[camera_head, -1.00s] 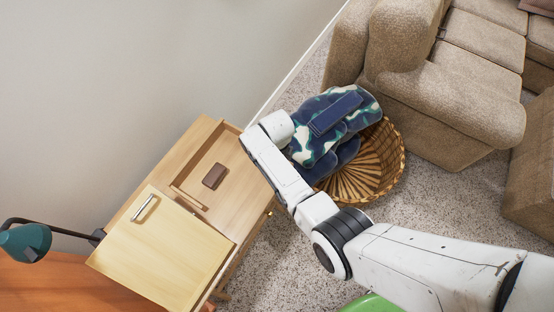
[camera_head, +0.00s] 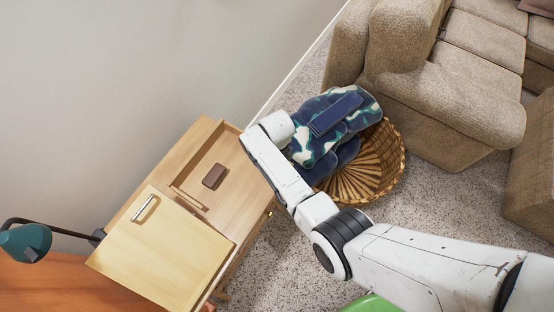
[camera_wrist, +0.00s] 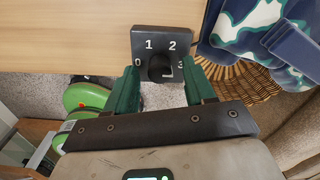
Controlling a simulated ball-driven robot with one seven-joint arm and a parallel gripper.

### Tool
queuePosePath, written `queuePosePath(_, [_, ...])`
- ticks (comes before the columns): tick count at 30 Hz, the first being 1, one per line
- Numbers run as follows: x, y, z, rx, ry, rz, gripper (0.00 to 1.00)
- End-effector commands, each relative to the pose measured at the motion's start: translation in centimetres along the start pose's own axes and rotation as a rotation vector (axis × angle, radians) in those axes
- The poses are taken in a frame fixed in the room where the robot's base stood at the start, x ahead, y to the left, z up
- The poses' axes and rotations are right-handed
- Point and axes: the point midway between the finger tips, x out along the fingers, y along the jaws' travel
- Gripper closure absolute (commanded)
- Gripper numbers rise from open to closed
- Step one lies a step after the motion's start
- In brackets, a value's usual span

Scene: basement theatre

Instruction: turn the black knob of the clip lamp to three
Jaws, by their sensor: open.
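In the wrist view, a black dial plate (camera_wrist: 160,36) with white marks 0, 1, 2 and 3 sits on the side of the wooden cabinet. The round black knob (camera_wrist: 160,68) projects from its middle; I cannot tell which number it points to. My gripper (camera_wrist: 161,76) is open, with one green finger left and one right of the knob, and gaps show between. In the head view, the clip lamp (camera_head: 26,241) has a teal shade and a dark arm at the cabinet's left edge. The knob and my fingers are hidden in that view.
The wooden cabinet (camera_head: 160,247) has a recessed top holding a small brown box (camera_head: 214,176). Right of it stands a wicker basket (camera_head: 395,180) with a blue-green patterned cloth (camera_head: 322,150). A brown sofa (camera_head: 440,110) is at the right. Green objects (camera_wrist: 84,97) lie below the dial.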

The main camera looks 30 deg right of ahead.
Motion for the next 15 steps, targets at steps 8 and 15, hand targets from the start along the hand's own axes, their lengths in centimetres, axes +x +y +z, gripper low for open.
queuePosePath(8, [-2.0, 0.0, 0.0, -0.001, -0.001, -0.002, 0.46])
queuePosePath(15, [-6.3, -0.1, 0.0, 0.000, -0.002, -0.003, 0.46])
